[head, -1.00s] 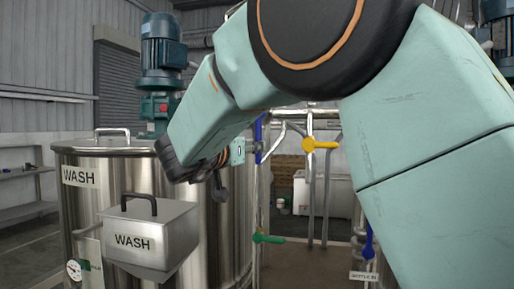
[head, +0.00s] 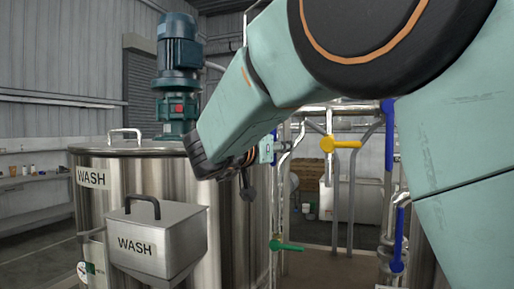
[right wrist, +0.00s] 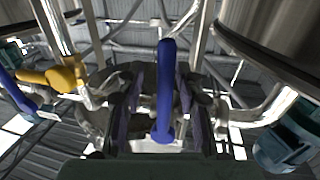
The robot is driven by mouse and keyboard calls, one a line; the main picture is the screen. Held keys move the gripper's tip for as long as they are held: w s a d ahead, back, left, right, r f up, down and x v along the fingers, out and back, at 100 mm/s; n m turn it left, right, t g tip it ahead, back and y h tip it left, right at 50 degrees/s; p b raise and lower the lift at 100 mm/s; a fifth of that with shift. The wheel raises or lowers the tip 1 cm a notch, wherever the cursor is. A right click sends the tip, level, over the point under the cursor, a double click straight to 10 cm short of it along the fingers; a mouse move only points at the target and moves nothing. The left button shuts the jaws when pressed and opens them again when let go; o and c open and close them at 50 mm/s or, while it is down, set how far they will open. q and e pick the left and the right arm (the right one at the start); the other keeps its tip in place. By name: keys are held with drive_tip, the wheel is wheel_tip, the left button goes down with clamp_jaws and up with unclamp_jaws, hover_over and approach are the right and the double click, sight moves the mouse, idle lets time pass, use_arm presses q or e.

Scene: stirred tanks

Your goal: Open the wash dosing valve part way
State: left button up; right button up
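The steel tank (head: 235,225) labelled WASH stands at the left in the head view. A steel box (head: 160,238), also labelled WASH, is on its front. My right gripper (head: 247,188) hangs in front of the pipework at the tank's right side. In the right wrist view, a blue valve lever (right wrist: 165,85) stands between the fingers of my right gripper (right wrist: 162,115). The fingers are apart on either side of it, and small gaps seem to show. Contact is hard to judge. My left gripper is not in view.
A yellow lever (head: 328,144), a green lever (head: 287,247) and blue levers (head: 389,135) (head: 398,240) sit on nearby pipes. The yellow lever also shows in the right wrist view (right wrist: 65,78). A teal motor (head: 178,60) stands above the tank. My right arm covers much of the right side.

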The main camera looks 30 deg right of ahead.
drive_tip(key=shift+w+a+r, duration=0.1)
drive_tip(key=shift+a, duration=0.3)
drive_tip(key=shift+a+r, duration=0.1)
drive_tip(key=shift+a, duration=0.35)
drive_tip(key=c, duration=0.3)
drive_tip(key=shift+d, duration=0.5)
drive_tip(key=c, duration=0.3)
drive_tip(key=shift+d+f, duration=0.15)
drive_tip(key=shift+f, duration=0.05)
drive_tip(key=shift+c, duration=0.7)
clamp_jaws()
